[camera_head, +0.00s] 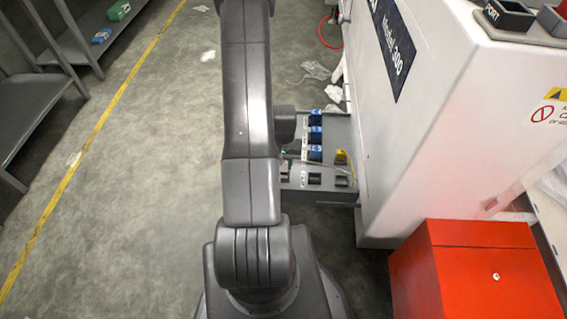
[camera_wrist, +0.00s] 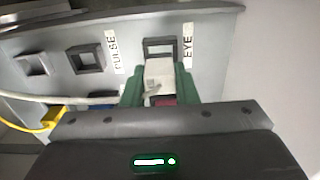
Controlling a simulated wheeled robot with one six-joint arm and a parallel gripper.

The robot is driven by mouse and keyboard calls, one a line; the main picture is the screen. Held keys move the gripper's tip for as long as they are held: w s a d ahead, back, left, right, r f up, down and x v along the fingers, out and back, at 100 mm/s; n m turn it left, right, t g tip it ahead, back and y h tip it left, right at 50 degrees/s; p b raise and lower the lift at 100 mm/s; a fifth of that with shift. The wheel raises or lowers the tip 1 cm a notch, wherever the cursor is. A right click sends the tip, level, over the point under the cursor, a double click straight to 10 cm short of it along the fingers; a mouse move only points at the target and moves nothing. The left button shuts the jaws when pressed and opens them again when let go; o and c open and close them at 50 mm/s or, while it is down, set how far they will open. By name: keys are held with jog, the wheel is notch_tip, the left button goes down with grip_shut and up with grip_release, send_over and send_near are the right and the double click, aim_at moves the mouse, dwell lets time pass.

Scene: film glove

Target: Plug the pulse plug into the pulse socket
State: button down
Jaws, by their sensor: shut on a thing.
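My gripper (camera_wrist: 160,88) has green fingers, shut on a pale plug (camera_wrist: 158,72) with a dark red part low between the fingers. No name is readable on the plug. Its tip is just below a dark-framed socket (camera_wrist: 158,47) in the wrist view; I cannot tell whether they touch. A PULSE label (camera_wrist: 115,52) stands between this socket and a second square socket (camera_wrist: 87,58) to its left. An EYE label (camera_wrist: 188,43) stands right of the nearer socket.
A third socket (camera_wrist: 30,63) is farther left. A yellow plug (camera_wrist: 52,118) and a pale cable (camera_wrist: 25,97) lie left of my gripper. Several blue blocks (camera_head: 315,135) sit on the grey panel. The white machine (camera_head: 430,120) and red box (camera_head: 475,270) stand to the right.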

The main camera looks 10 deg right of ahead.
jog(key=shift+r, duration=0.15)
jog(key=shift+r+p, duration=1.15)
jog(key=shift+r, duration=0.75)
jog(key=s+d+b, duration=0.1)
jog(key=s+d, duration=0.2)
jog(key=d, duration=0.7)
jog(key=shift+d, duration=0.25)
jog(key=shift+f+b, duration=0.2)
jog(key=shift+b, duration=0.25)
jog(key=shift+f+b, duration=2.05)
jog(key=shift+f, duration=0.3)
jog(key=shift+f+b, duration=1.35)
jog(key=shift+f, duration=0.05)
